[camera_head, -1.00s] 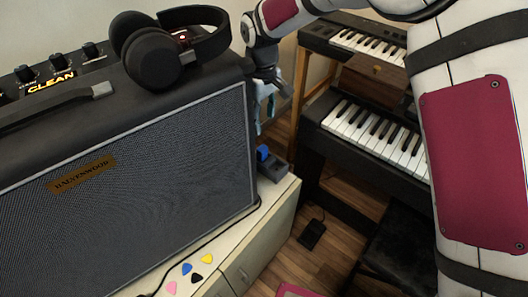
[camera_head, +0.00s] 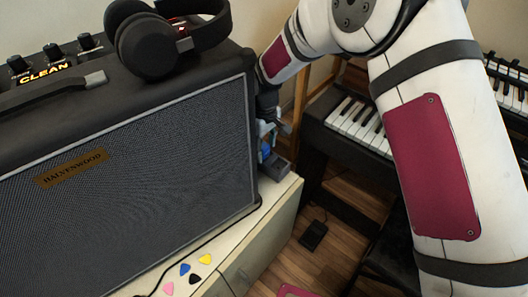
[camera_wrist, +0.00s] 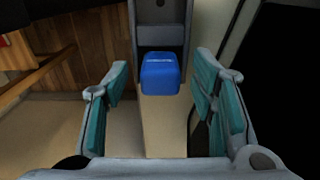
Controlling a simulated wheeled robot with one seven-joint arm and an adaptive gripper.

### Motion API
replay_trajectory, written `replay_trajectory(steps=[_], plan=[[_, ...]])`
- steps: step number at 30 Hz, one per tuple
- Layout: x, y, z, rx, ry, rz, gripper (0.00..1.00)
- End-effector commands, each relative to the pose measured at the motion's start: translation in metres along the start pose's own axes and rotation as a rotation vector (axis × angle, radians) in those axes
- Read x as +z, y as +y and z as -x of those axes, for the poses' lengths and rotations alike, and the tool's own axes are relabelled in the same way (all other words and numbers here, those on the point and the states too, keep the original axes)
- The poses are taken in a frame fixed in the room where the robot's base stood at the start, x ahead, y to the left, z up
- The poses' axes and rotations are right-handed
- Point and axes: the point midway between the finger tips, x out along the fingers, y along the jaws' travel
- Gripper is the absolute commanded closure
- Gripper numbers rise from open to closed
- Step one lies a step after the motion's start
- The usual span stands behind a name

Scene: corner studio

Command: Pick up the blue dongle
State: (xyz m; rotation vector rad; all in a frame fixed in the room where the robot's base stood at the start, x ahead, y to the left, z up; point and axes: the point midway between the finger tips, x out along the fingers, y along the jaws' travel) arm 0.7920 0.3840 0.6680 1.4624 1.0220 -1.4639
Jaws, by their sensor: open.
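The blue dongle (camera_wrist: 160,74) is a small rounded block with a pale mark on its top. It sits at the end of a dark grey holder (camera_wrist: 161,28) in the wrist view, touching it. In the head view the dongle (camera_head: 266,150) shows as a small blue patch beside the amplifier's right side, partly covered by my gripper. My gripper (camera_wrist: 161,100) is open, with one teal-padded finger on each side of the dongle's line and nothing between the pads. In the head view my gripper (camera_head: 268,130) is just above the dongle and holder.
The large amplifier (camera_head: 140,160) stands close on the left, with headphones (camera_head: 150,40) on top. The cabinet top (camera_head: 235,233) carries several picks (camera_head: 195,278) and a black cable. A keyboard (camera_head: 350,120) stands to the right, beyond the cabinet.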

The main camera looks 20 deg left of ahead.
Motion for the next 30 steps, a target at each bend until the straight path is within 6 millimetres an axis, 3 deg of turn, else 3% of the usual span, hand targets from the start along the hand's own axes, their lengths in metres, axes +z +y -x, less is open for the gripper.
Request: replay_trajectory(steps=[8, 12, 15, 25, 30], plan=[[0.000, 0.000, -0.006, 0.001, 0.001, 0.001, 0.48], [0.000, 0.000, -0.006, 0.001, 0.001, 0.001, 0.80], [0.000, 0.000, -0.006, 0.001, 0.001, 0.001, 0.98], [-0.001, 0.000, -0.002, 0.001, 0.002, 0.001, 0.98], [-0.001, 0.000, 0.021, 0.002, 0.003, 0.000, 0.98]])
